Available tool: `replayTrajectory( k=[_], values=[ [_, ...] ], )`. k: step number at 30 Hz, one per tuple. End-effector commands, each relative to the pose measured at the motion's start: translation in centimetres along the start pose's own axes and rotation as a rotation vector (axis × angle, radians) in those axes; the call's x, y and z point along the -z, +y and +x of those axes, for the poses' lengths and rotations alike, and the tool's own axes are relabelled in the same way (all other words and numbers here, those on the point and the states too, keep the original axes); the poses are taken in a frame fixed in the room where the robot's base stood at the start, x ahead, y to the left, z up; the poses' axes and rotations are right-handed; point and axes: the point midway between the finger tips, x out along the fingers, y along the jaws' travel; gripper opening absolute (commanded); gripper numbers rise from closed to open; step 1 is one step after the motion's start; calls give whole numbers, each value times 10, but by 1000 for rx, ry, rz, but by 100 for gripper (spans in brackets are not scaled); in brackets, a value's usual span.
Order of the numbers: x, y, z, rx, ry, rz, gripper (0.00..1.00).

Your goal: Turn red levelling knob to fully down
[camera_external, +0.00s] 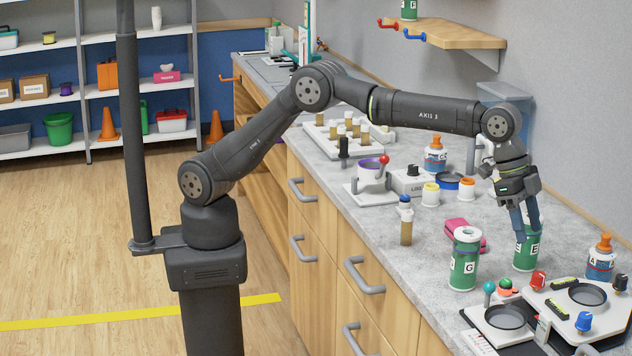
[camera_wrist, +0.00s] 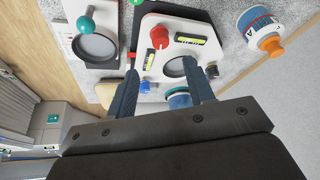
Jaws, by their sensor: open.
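The red levelling knob (camera_external: 538,280) stands on the back left corner of a white levelling plate (camera_external: 549,307) at the lower right of the external view. In the wrist view the red knob (camera_wrist: 159,37) is beyond my fingertips, roughly between their lines. My gripper (camera_external: 527,236) is open and empty, its fingers pointing down, behind the knob and apart from it. The open fingers also show in the wrist view (camera_wrist: 160,64). The plate holds a round dark dish (camera_external: 587,294), two yellow level vials, a blue knob (camera_external: 584,321) and a black knob (camera_external: 620,283).
A green can marked E (camera_external: 526,254) is at my fingertips in the external view; contact cannot be told. Another green can (camera_external: 465,258) stands left. A dish unit with a teal ball (camera_external: 489,286) sits beside the plate. An orange-capped bottle (camera_external: 601,257) stands behind it.

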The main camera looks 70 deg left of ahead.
Motion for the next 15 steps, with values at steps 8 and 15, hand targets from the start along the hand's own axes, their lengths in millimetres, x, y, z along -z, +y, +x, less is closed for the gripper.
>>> replayTrajectory(
  k=[8, 15],
  values=[
    [-1, 0, 62, 0, -2, 0, 48],
    [-1, 0, 93, 0, -1, -1, 48]
  ],
)
